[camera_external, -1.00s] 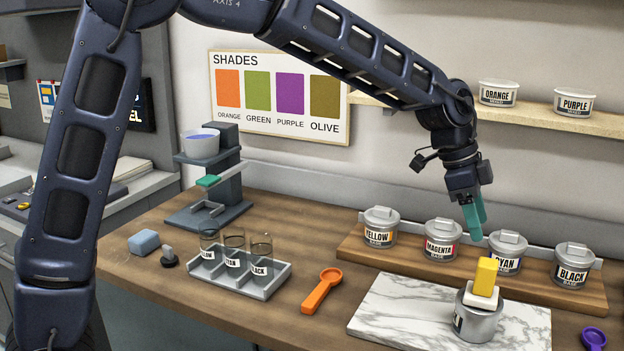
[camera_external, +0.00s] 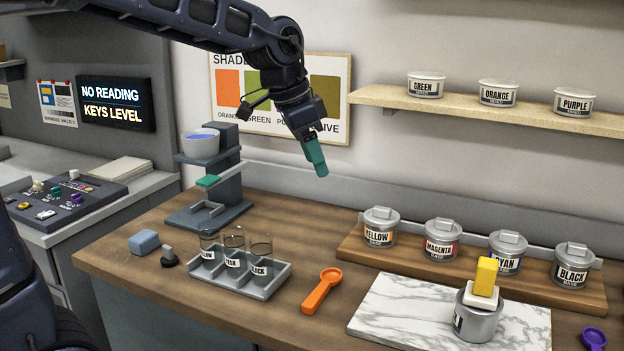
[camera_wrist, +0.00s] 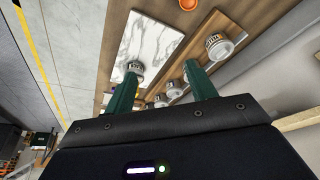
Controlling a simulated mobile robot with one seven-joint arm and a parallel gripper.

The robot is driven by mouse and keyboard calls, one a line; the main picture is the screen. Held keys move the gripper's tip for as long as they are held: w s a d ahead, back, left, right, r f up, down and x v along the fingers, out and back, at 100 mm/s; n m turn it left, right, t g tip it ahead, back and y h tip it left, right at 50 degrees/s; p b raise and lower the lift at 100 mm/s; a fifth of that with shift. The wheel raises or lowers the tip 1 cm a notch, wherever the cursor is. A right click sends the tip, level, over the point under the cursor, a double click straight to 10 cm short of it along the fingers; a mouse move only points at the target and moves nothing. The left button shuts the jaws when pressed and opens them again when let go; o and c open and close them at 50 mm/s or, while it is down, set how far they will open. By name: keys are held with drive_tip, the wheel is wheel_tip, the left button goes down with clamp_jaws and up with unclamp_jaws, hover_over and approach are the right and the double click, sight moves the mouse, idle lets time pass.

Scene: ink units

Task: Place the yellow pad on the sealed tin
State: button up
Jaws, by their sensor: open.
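The yellow pad (camera_external: 486,277) stands upright above a white block (camera_external: 480,298), which rests on the grey tin (camera_external: 478,325) on the marble slab (camera_external: 400,312). I cannot tell whether the white block is part of the pad or of the tin. The tin's label is mostly turned away. My gripper (camera_external: 318,172) is in the air in front of the wall, left of and well above the pad, apart from it. In the wrist view its green fingers (camera_wrist: 162,88) are spread with nothing between them.
Tins labelled yellow (camera_external: 380,228), magenta (camera_external: 442,240), cyan (camera_external: 506,253) and black (camera_external: 572,266) stand on a wooden board behind the slab. An orange scoop (camera_external: 322,290) and a rack of glass jars (camera_external: 240,276) lie to the left. A shelf (camera_external: 440,103) holds tubs.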

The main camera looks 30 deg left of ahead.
drive_tip(key=s+a+f+n+t+y, duration=0.1)
drive_tip(key=s+a+f+n, duration=0.3)
drive_tip(key=s+a+n, duration=0.6)
drive_tip(key=s+a+y, duration=0.1)
drive_tip(key=s+a, duration=0.9)
drive_tip(key=a, duration=0.1)
drive_tip(key=shift+s+a+t+y, duration=0.2)
drive_tip(key=shift+a+t+y, duration=0.15)
drive_tip(key=shift+t+y, duration=0.05)
